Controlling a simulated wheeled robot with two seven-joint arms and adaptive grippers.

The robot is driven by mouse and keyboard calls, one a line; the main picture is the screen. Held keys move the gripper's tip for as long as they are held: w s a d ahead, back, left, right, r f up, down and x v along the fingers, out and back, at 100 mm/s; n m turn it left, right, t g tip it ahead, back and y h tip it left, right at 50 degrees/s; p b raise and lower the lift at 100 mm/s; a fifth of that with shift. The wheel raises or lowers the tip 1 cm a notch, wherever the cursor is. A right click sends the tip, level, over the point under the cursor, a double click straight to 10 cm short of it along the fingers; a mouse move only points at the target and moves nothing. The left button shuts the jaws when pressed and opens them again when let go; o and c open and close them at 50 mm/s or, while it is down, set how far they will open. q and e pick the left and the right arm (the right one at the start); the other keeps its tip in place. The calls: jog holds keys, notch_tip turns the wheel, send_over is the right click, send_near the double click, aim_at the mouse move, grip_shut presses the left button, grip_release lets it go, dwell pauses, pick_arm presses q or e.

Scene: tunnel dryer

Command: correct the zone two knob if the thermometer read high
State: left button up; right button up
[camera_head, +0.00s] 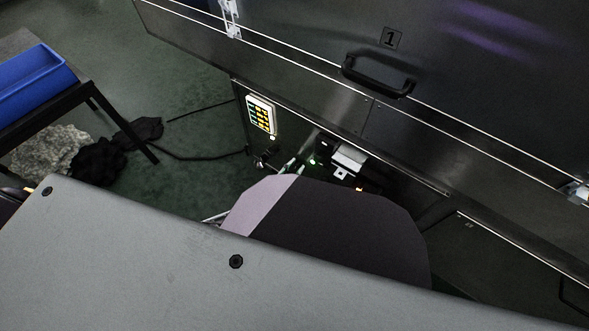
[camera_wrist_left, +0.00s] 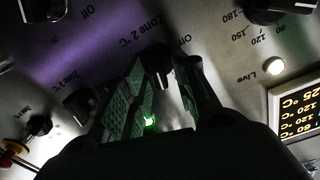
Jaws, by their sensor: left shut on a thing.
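The zone two knob (camera_wrist_left: 158,64) is black and sits on the grey control panel beside the "Zone 2 °C" lettering in the left wrist view. My left gripper (camera_wrist_left: 168,82) is shut on it, one green-padded finger on each side. The fingers hide part of the knob and its scale, so its setting cannot be read. A white-framed display (camera_wrist_left: 298,115) with yellow figures, one reading 25 °C, is cut by the right edge; it also shows in the head view (camera_head: 262,115), too small to read. No separate thermometer can be made out. My right gripper is not in view.
In the head view, a dryer door with a black handle (camera_head: 378,77) overhangs the panel. A blue bin (camera_head: 35,82) stands on a table at left.

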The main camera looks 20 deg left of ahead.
pick_arm(q)
jog(key=shift+w+a+n, duration=0.1)
jog(key=shift+a+n, duration=0.05)
jog(key=shift+n, duration=1.35)
jog(key=shift+a+n, duration=0.1)
jog(key=shift+n, duration=1.4)
jog(key=o, duration=0.6)
jog(key=shift+a, duration=0.1)
jog(key=shift+v, duration=6)
